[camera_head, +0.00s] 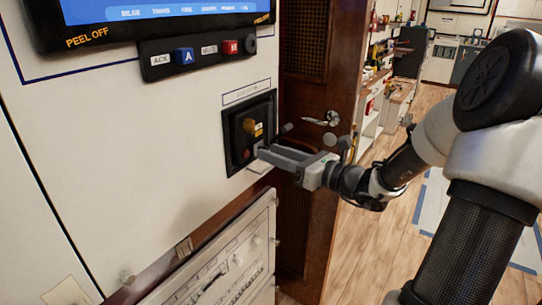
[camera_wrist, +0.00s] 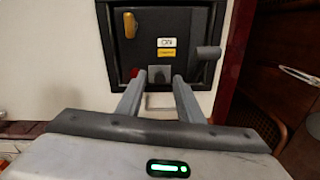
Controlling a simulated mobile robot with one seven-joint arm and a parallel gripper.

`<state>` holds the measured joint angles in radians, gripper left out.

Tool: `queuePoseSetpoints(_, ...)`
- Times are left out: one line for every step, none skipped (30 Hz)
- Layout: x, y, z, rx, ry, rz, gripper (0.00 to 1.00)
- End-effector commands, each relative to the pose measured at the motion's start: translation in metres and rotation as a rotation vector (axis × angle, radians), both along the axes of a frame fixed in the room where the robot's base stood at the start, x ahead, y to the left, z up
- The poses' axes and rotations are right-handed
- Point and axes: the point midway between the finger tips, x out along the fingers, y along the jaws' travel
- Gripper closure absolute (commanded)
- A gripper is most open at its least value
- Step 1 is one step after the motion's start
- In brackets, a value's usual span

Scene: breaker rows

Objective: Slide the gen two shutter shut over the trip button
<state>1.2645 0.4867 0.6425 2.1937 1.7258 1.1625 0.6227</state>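A black recessed panel (camera_head: 231,137) is set in the white wall; it also shows in the wrist view (camera_wrist: 113,43). It carries a yellow knob (camera_wrist: 130,25) at its upper left and a white-and-yellow label (camera_wrist: 167,48) near its middle. A red part (camera_wrist: 134,73), perhaps the trip button, shows partly at lower left. A small grey tab (camera_wrist: 158,72), possibly the shutter's grip, lies below the label. My gripper (camera_wrist: 160,78) is open, its fingertips apart on either side of the tab's lower end. I cannot tell whether they touch it. In the head view my gripper (camera_head: 263,152) is at the panel's lower right.
A grey lever or knob (camera_wrist: 208,53) sticks out at the panel's right side. Above are a screen (camera_head: 160,10) and a strip with blue (camera_head: 185,56) and red (camera_head: 230,47) buttons. A wooden door (camera_head: 340,60) stands close at right; a white cabinet front (camera_head: 225,265) is below.

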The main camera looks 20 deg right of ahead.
Motion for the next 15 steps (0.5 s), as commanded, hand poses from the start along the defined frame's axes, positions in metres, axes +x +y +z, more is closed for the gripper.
queuePoseSetpoints(0.0043, 0.0032, -0.0010, 0.000, 0.000, 0.001, 0.66)
queuePoseSetpoints(0.0061, 0.0044, -0.0006, 0.000, 0.000, 0.001, 0.66)
queuePoseSetpoints(0.0082, 0.0056, -0.0003, 0.001, 0.000, 0.001, 0.66)
queuePoseSetpoints(0.0094, 0.0063, -0.0001, 0.001, 0.000, 0.001, 0.66)
queuePoseSetpoints(0.0102, 0.0067, -0.0001, 0.001, 0.000, 0.001, 0.66)
queuePoseSetpoints(0.0110, 0.0072, -0.0001, 0.001, 0.001, 0.000, 0.66)
queuePoseSetpoints(0.0113, 0.0073, 0.0000, 0.001, 0.001, 0.000, 0.66)
queuePoseSetpoints(0.0114, 0.0073, 0.0001, 0.001, 0.001, 0.000, 0.66)
queuePoseSetpoints(0.0115, 0.0074, 0.0001, 0.001, 0.001, 0.000, 0.66)
queuePoseSetpoints(0.0114, 0.0073, 0.0001, 0.001, 0.001, 0.000, 0.66)
queuePoseSetpoints(0.0114, 0.0073, 0.0002, 0.001, 0.001, 0.000, 0.66)
queuePoseSetpoints(0.0114, 0.0073, 0.0001, 0.001, 0.001, 0.000, 0.66)
queuePoseSetpoints(0.0113, 0.0072, 0.0001, 0.001, 0.001, 0.000, 0.66)
queuePoseSetpoints(0.0113, 0.0072, 0.0001, 0.001, 0.001, 0.000, 0.70)
queuePoseSetpoints(0.0112, 0.0072, 0.0001, 0.001, 0.001, 0.000, 0.76)
